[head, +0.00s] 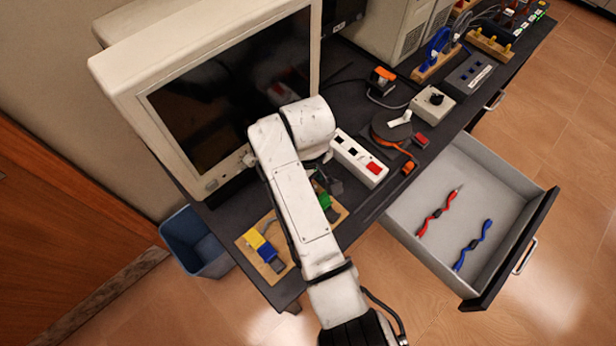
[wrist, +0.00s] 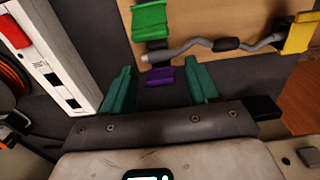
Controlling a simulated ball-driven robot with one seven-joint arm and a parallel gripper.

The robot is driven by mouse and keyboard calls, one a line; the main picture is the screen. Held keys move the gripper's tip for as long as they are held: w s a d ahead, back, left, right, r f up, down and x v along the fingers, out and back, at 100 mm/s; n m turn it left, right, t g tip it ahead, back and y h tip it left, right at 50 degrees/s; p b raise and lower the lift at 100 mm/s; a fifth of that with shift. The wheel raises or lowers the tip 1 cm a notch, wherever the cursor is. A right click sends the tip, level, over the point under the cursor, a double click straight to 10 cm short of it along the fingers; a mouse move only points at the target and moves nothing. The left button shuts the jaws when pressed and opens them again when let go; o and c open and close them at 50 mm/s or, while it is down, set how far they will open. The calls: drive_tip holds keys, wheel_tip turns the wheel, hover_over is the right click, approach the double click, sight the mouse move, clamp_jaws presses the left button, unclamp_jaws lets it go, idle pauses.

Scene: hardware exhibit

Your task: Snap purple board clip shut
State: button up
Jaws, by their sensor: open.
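The purple board clip (wrist: 160,76) shows in the wrist view as a small block at the lower edge of the wooden board (wrist: 215,62). It lies between the two teal fingers of my gripper (wrist: 160,88), which are open and apart from it. Whether the clip stands open or shut is too small to tell. A green clip (wrist: 150,20) and a yellow clip (wrist: 298,35) sit on the board, with a grey cable (wrist: 205,42) between them.
A white power strip (wrist: 60,60) stands close left of my gripper in the wrist view. A monitor (head: 215,90) rises behind the arm. An open drawer (head: 400,225) with red pliers (head: 437,212) and blue pliers (head: 472,245) juts out at the right. A blue bin (head: 195,240) stands at left.

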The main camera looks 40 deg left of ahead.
drive_tip(key=c, duration=1)
drive_tip(key=shift+s+d+y+p, duration=0.1)
drive_tip(key=shift+d+y+p, duration=0.45)
drive_tip(key=shift+y+p, duration=0.45)
drive_tip(key=shift+c, duration=0.2)
drive_tip(key=shift+d+f+y, duration=0.15)
drive_tip(key=shift+f+y, duration=0.05)
drive_tip(key=shift+y, duration=0.5)
drive_tip(key=shift+d+f+y, duration=0.15)
drive_tip(key=shift+f+y, duration=0.05)
drive_tip(key=shift+y, duration=0.5)
drive_tip(key=o, duration=1)
drive_tip(key=shift+o, duration=0.2)
drive_tip(key=v, duration=1)
drive_tip(key=shift+s+r, duration=0.15)
drive_tip(key=shift+r, duration=0.25)
drive_tip(key=shift+d, duration=0.1)
